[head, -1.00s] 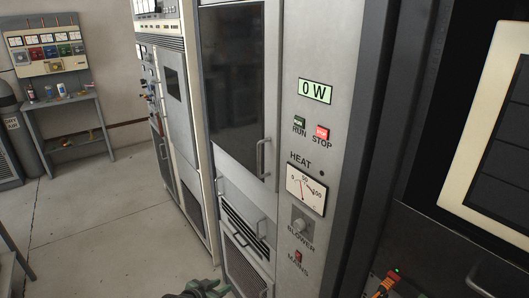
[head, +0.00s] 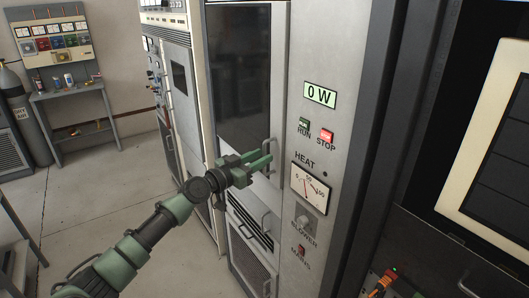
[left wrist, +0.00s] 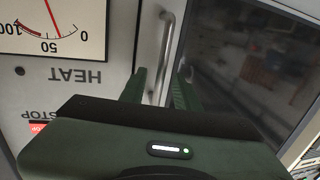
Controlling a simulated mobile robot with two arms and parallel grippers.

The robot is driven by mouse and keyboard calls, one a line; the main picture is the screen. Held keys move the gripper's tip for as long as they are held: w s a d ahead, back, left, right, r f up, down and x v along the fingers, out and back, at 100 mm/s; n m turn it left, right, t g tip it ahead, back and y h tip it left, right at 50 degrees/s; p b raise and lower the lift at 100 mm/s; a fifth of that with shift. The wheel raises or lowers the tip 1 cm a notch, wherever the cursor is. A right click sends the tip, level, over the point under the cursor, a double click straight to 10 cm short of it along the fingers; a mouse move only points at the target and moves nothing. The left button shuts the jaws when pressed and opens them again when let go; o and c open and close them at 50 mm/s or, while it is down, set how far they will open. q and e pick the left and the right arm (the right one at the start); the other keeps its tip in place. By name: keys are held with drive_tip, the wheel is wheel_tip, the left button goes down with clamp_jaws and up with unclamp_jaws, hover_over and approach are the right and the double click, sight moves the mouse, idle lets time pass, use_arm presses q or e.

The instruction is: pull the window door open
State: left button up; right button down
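The window door (head: 237,75) is a tall dark glass pane in a light frame on the rack front, and it looks shut. Its upright bar handle (head: 271,150) is at the lower right of the door. My left gripper (head: 265,161) reaches in from the left and is at this handle. In the left wrist view, my left gripper (left wrist: 160,90) is open, with a finger on each side of the handle (left wrist: 164,45). I cannot tell whether either finger touches the bar. The dark glass of the window door (left wrist: 255,60) fills the right side there. My right gripper is not in view.
Right of the door, a panel carries a 0 W display (head: 320,95), RUN and STOP buttons and a dial meter (head: 310,187). Lower doors with handles (head: 266,223) are below. A grey table (head: 72,95) stands at the back left.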

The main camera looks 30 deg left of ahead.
use_arm(q)
drive_tip(key=shift+w+d, duration=0.2)
drive_tip(key=shift+w, duration=0.9)
clamp_jaws()
idle(0.7)
